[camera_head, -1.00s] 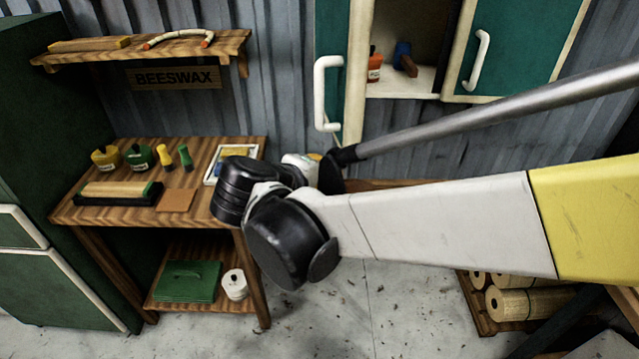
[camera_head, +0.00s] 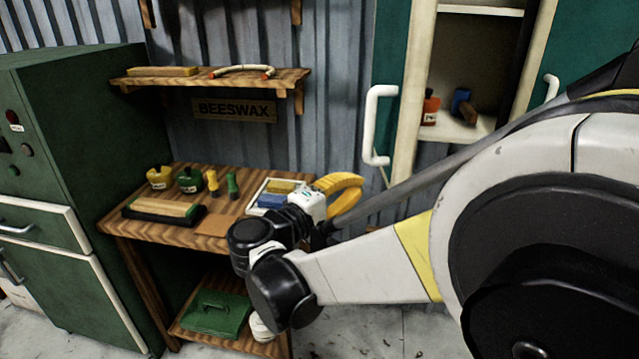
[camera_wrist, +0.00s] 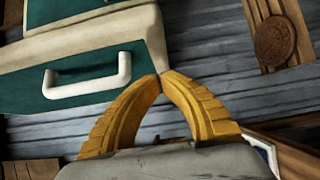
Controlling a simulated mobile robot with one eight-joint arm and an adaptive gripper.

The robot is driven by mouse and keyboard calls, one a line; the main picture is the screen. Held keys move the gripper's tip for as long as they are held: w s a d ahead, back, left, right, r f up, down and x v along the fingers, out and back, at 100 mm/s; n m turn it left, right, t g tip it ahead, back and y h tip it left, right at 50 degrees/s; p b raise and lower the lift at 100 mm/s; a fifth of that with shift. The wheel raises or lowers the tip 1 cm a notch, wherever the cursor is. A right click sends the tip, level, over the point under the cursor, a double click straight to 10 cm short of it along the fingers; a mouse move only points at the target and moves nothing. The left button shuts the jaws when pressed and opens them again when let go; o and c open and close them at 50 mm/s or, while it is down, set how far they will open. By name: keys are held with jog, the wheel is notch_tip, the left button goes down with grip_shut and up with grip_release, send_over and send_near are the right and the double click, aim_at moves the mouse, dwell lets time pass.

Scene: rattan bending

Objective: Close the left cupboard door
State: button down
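The left cupboard door (camera_head: 388,48) is teal with a cream edge and a white handle (camera_head: 378,125). It stands open, and the cupboard's inside (camera_head: 475,65) shows to its right. My gripper (camera_head: 352,186) is below the handle and a little to its left in the head view. In the wrist view its two yellow fingers (camera_wrist: 161,76) curve together, tips meeting, with nothing seen between them. There the teal door face with its white handle (camera_wrist: 88,76) lies to the left, and the tips appear close to the door's cream corner; contact cannot be told.
The right cupboard door (camera_head: 590,45) is also teal, with a white handle. An orange bottle (camera_head: 430,108) stands inside the cupboard. A wooden workbench (camera_head: 150,228) with several tools is below a wall shelf (camera_head: 205,84). A green cabinet (camera_head: 75,135) stands at the left.

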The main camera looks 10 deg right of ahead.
jog(key=d+b, duration=0.1)
jog(key=d, duration=0.3)
jog(key=shift+s+d, duration=0.1)
jog(key=shift+d, duration=0.1)
jog(key=shift+d, duration=0.1)
jog(key=w+d+n+t+y+p, duration=0.1)
jog(key=d+n+t+y, duration=0.2)
jog(key=d, duration=1.8)
jog(key=s+d+x, duration=0.1)
jog(key=x, duration=0.9)
jog(key=s+d+x, duration=0.1)
jog(key=x, duration=0.9)
jog(key=shift+w+d+y, duration=0.2)
jog(key=shift+d+y, duration=0.1)
jog(key=shift+d, duration=0.1)
jog(key=shift+s+a+f, duration=0.1)
jog(key=shift+f, duration=0.05)
